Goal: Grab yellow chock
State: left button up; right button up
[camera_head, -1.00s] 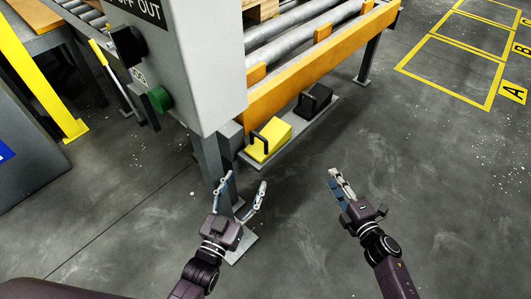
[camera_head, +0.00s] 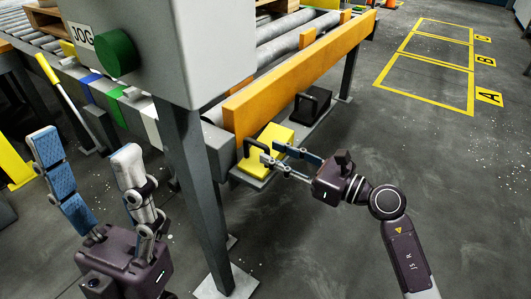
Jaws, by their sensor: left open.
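The yellow chock (camera_head: 270,136) sits on a low grey shelf at the foot of the conveyor, with a dark handle on its left side. My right gripper (camera_head: 268,152) reaches in from the right, its two fingers apart and their tips in front of the chock, near the handle. The fingers cover part of the chock; I cannot tell whether they touch it. My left gripper (camera_head: 87,158) is open and empty at the lower left, fingers pointing up, away from the chock.
A black chock (camera_head: 313,105) sits on the same shelf behind the yellow one. The orange conveyor rail (camera_head: 300,75) runs above them. A grey control box (camera_head: 190,40) on a post (camera_head: 195,180) stands left of the chock. The floor on the right is clear.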

aim_at(265, 148)
jog(key=b+x, duration=0.2)
jog(key=x, duration=0.4)
jog(key=shift+w, duration=0.2)
jog(key=shift+c, duration=0.4)
grip_shut()
jog(key=shift+r, duration=0.1)
